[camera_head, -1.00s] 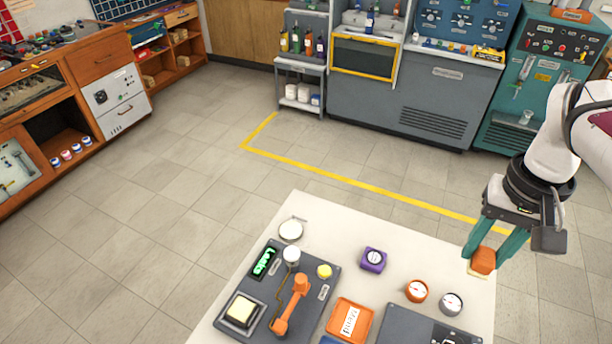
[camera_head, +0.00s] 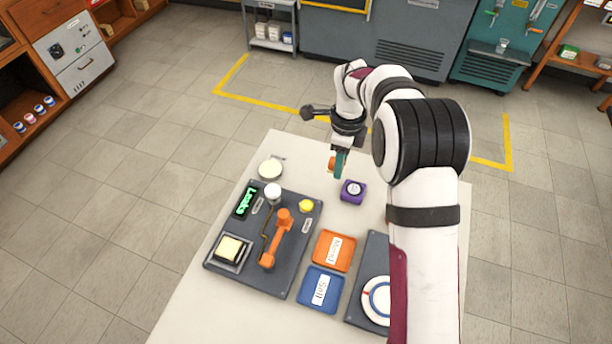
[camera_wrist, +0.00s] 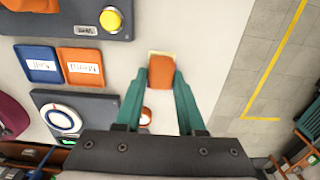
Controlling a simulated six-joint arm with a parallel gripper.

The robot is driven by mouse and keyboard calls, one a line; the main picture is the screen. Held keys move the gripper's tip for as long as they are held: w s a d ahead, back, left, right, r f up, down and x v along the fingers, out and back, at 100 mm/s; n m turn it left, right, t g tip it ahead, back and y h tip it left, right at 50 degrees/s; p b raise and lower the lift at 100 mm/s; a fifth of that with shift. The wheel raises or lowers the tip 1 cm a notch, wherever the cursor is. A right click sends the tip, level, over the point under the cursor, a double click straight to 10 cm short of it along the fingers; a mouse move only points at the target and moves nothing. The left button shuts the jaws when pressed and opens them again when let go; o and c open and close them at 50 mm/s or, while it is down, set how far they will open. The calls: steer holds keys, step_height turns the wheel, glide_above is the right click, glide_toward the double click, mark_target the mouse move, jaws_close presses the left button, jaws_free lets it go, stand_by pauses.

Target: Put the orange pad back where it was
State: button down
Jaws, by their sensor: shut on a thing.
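The orange pad (camera_wrist: 160,72), a small block with a pale underside edge, is held between the green fingertips of my gripper (camera_wrist: 161,78) in the wrist view. In the head view the pad (camera_head: 332,163) shows as a small orange patch beside my gripper (camera_head: 339,165), near the far edge of the white table, beyond the purple block. My gripper is shut on the pad, which appears to be above the tabletop. My arm hides the table's right part in the head view.
A dark panel carries an orange lever (camera_head: 277,240), a yellow button (camera_head: 306,205) and a cream square pad (camera_head: 229,249). An orange tray (camera_head: 334,250) and a blue tray (camera_head: 320,289) lie beside it. The purple block (camera_head: 353,191) stands near my gripper. A dial panel (camera_head: 366,277) is partly hidden.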

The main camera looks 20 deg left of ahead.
glide_above(308, 183)
step_height(308, 183, down, 5)
steer(key=shift+r, duration=0.1)
steer(key=shift+a+f, duration=0.1)
steer(key=shift+f, duration=1.9)
steer(key=shift+f, duration=0.15)
steer(key=c, duration=0.5)
jaws_free()
